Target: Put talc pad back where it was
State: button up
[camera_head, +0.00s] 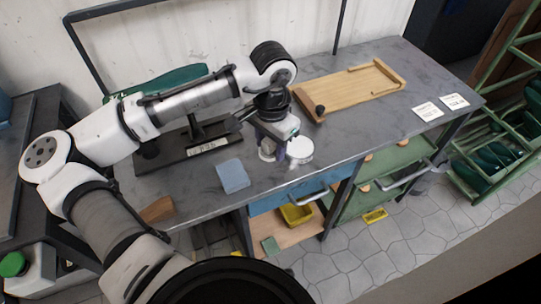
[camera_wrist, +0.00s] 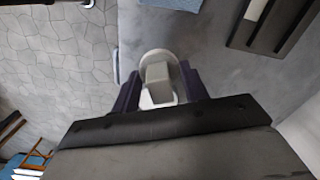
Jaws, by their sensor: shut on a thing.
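The talc pad (camera_wrist: 157,74), a pale round base with a grey block-like handle, is between the dark purple fingers of my gripper (camera_wrist: 157,88) in the wrist view. My gripper (camera_head: 277,151) is shut on the handle, low over the grey workbench (camera_head: 340,140). The pad's round edge (camera_head: 267,154) shows just left of the fingers in the head view. A white round dish (camera_head: 299,151) is close on the right of the fingers; the gripper partly hides it in the wrist view. I cannot tell whether the pad touches the bench.
A blue block (camera_head: 232,176) lies left of my gripper near the front edge. A black stand (camera_head: 190,150) is behind it. A wooden board (camera_head: 350,88) with raised edges lies at the back. Two white cards (camera_head: 427,111) lie at the right. The bench between dish and cards is clear.

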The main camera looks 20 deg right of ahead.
aim_at(270, 165)
jog(key=shift+f, duration=2.4)
jog(key=o, duration=0.9)
jog(key=shift+r, duration=0.1)
notch_tip(270, 165, up, 12)
jog(key=shift+s+d+f, duration=0.1)
